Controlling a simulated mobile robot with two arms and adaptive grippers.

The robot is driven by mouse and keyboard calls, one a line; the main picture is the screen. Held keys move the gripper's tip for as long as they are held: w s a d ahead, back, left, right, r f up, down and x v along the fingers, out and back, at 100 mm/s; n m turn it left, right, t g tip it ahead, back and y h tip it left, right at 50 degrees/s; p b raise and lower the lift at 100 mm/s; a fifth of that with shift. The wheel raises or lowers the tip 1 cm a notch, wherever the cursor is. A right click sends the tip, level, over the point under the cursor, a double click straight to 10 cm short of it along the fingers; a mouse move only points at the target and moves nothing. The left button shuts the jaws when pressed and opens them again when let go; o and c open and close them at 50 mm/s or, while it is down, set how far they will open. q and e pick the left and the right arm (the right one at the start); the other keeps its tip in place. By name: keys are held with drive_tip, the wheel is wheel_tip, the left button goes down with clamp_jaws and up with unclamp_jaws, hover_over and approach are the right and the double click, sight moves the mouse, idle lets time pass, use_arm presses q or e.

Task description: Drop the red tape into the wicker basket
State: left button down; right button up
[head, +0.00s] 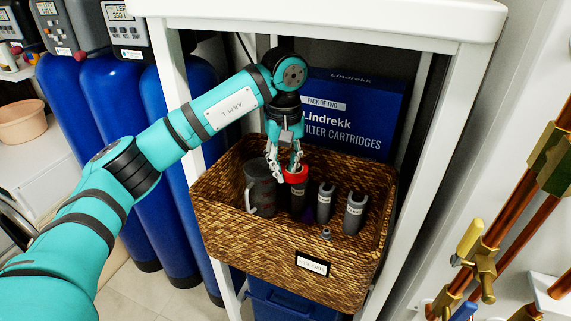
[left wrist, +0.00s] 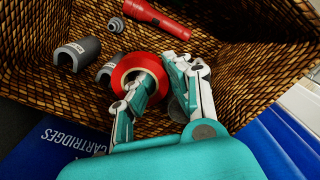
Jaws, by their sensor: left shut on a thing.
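The red tape (head: 296,174) is a ring held at the fingertips of my left gripper (head: 285,168), inside the wicker basket (head: 275,262). In the left wrist view the red tape (left wrist: 153,62) shows its open hole. One finger of the left gripper (left wrist: 160,80) lies over the hole and the other stands at the ring's right side. The jaws are shut on the tape. The basket's woven inside (left wrist: 225,55) surrounds it; I cannot tell whether the tape touches anything below. My right gripper is not in view.
The basket holds a dark mug (head: 262,190), grey clips (head: 354,212), a small fitting (head: 326,232) and a red torch (left wrist: 157,18). A blue cartridge box (head: 350,115) stands behind. White shelf legs (head: 440,150) and the top (head: 350,18) frame the space.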

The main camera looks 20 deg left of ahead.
use_arm(q)
drive_tip(key=c, duration=1.4)
unclamp_jaws()
drive_tip(key=shift+a, duration=0.15)
drive_tip(key=shift+o, duration=1)
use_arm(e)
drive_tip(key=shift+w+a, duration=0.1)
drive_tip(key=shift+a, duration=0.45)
